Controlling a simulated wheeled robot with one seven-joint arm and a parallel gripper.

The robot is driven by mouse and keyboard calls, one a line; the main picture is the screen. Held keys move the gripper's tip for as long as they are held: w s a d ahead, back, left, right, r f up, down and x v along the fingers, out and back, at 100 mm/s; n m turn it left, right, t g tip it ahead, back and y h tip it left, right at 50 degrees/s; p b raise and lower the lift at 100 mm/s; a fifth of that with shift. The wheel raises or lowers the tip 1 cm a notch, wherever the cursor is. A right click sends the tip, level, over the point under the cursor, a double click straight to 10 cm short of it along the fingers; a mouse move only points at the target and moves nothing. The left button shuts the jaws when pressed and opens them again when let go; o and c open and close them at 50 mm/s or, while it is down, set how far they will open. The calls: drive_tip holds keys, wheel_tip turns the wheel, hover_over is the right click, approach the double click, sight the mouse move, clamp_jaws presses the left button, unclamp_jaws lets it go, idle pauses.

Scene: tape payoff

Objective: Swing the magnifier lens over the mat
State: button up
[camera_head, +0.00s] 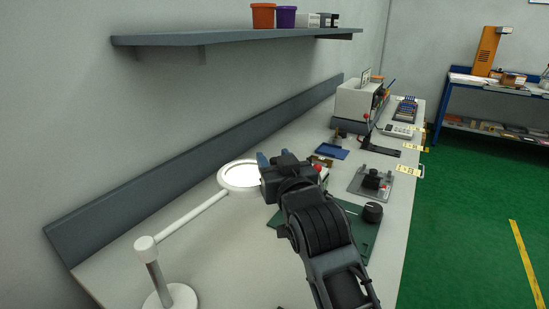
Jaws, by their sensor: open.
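The magnifier has a white ring-shaped lens head (239,178) with a bright glowing centre. A long white arm joins it to a post on a round white base (172,297) at the lower left. The lens is left of the green mat (355,236), which lies on the bench partly hidden behind my arm. My gripper (270,157) is at the lens head's right edge, its fingers pointing away to the upper left. It is open. I cannot tell whether it touches the lens rim.
The pale bench (239,262) runs away to the upper right along a grey wall. A black knob (373,213), a small grey fixture (371,184), a blue tray (331,151) and a beige machine (357,101) stand right and beyond. A shelf (230,35) overhangs the bench.

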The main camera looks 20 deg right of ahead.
clamp_jaws()
idle(0.5)
